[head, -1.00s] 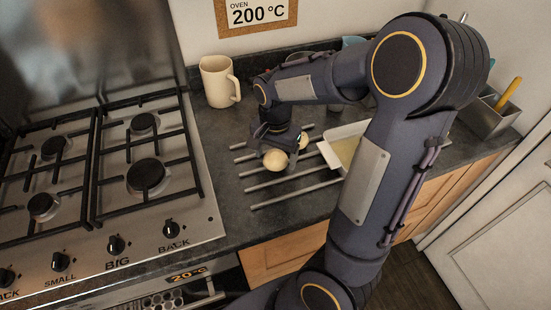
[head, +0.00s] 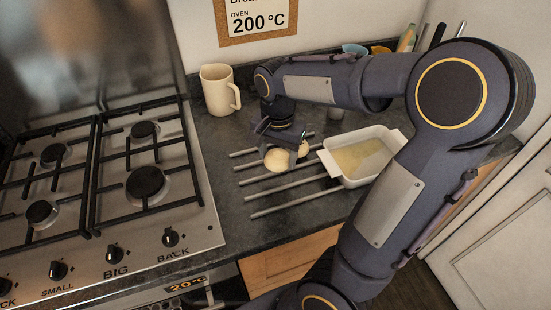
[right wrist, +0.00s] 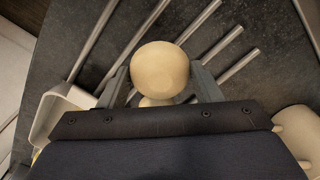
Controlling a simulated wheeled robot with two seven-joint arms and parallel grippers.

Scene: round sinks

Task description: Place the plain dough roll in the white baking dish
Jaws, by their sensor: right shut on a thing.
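Two pale, smooth dough rolls are in the head view. My right gripper (head: 280,154) is shut on the front-left one, the dough roll (head: 276,160), which sits between the fingers in the right wrist view (right wrist: 160,68). It looks slightly raised over the rack. The other roll (head: 303,153) is just behind to the right, partly covered by a finger; in the wrist view it mostly hides behind the held roll (right wrist: 153,102). The white baking dish (head: 352,183), with a yellowish bottom, stands right of the rolls; its corner shows in the wrist view (right wrist: 48,115). My left gripper is not in view.
Grey rack bars (head: 290,195) lie on the dark counter (head: 235,212) under and in front of the rolls. A cream mug (head: 217,92) stands behind left. The stove (head: 110,190) is at the left. My right arm passes over the counter's right side.

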